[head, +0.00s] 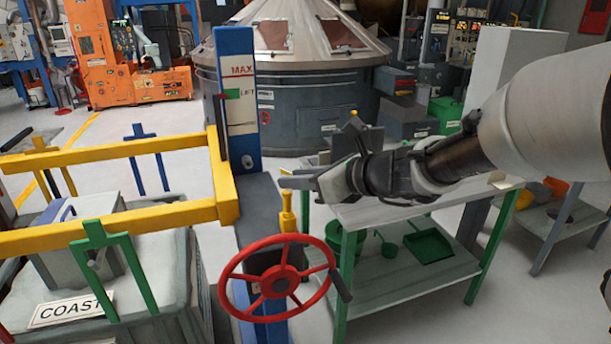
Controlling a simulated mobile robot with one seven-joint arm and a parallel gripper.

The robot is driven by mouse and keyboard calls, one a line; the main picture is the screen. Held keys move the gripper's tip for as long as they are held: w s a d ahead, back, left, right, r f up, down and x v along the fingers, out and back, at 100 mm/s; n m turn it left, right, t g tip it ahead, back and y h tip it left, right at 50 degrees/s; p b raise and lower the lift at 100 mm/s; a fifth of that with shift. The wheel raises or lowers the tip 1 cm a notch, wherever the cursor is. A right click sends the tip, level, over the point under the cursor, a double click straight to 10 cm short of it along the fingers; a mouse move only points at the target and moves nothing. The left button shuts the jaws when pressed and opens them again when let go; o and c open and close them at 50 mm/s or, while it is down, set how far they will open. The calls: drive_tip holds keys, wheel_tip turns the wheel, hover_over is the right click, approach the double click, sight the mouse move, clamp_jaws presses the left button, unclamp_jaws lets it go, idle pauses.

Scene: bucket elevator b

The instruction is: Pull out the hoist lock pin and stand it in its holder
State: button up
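A yellow pin-like piece (287,214) with a narrow top stands upright just above the red handwheel (277,282), on the blue hoist post. It looks like the lock pin; how deep it sits cannot be seen. My gripper (290,180) reaches in from the right and points left, with its tips just above the yellow piece in the picture. I see no clear contact between them. The fingers are seen edge-on, so their opening is unclear. I cannot make out the pin's holder for certain.
Yellow rails (120,153) run left from the blue column (237,95) marked MAX.

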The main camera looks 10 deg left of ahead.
drive_tip(key=shift+d, duration=0.1)
drive_tip(key=p+v, duration=0.1)
drive_tip(key=v, duration=1.6)
drive_tip(key=shift+s+p, duration=0.2)
drive_tip(key=shift+p, duration=0.2)
drive_tip(key=shift+d, duration=0.1)
